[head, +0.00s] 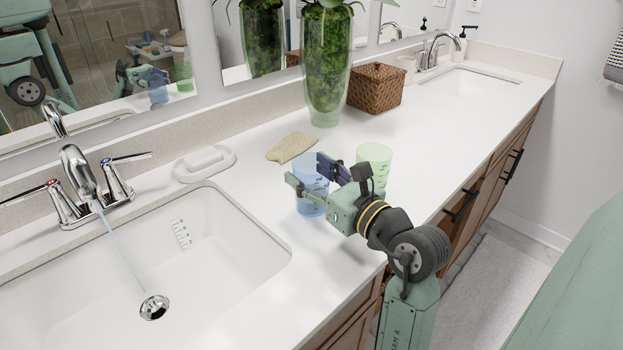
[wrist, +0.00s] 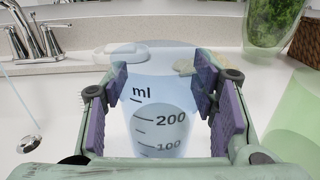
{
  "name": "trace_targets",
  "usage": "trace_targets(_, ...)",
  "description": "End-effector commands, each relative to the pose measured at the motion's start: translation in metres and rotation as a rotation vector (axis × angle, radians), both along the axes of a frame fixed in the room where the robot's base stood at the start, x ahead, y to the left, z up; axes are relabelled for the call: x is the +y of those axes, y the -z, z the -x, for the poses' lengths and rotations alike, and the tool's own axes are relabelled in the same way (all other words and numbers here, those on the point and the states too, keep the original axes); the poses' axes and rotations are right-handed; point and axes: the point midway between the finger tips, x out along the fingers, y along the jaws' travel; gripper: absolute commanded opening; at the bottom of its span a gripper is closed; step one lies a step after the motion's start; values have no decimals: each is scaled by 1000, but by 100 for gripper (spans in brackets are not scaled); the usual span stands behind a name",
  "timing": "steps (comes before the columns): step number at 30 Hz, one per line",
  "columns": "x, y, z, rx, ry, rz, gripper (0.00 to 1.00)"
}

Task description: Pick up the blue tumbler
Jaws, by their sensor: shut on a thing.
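The blue tumbler (head: 312,205) is clear, upright and near the front of the white counter, right of the near sink. My gripper (head: 308,172) is shut on it, with one finger on each side. In the wrist view, the blue tumbler (wrist: 158,130) sits between the purple pads of my gripper (wrist: 162,82), and its dark "ml", 200 and 100 marks face the camera. I cannot tell whether its base touches the counter. Part of its side is hidden by my fingers in the head view.
A green tumbler (head: 378,158) stands close on the right, partly behind my wrist. A beige cloth (head: 291,147) and a white soap dish (head: 204,163) lie behind. A green vase (head: 326,70) and woven box (head: 376,88) stand further back. Water runs into the near sink (head: 215,255).

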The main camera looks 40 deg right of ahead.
Motion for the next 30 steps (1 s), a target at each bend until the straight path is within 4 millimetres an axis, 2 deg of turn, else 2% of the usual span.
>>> trace_targets(10,1,-29,0,-2,-1,5,21)
trace_targets(30,2,-34,91,-1,2,2,21)
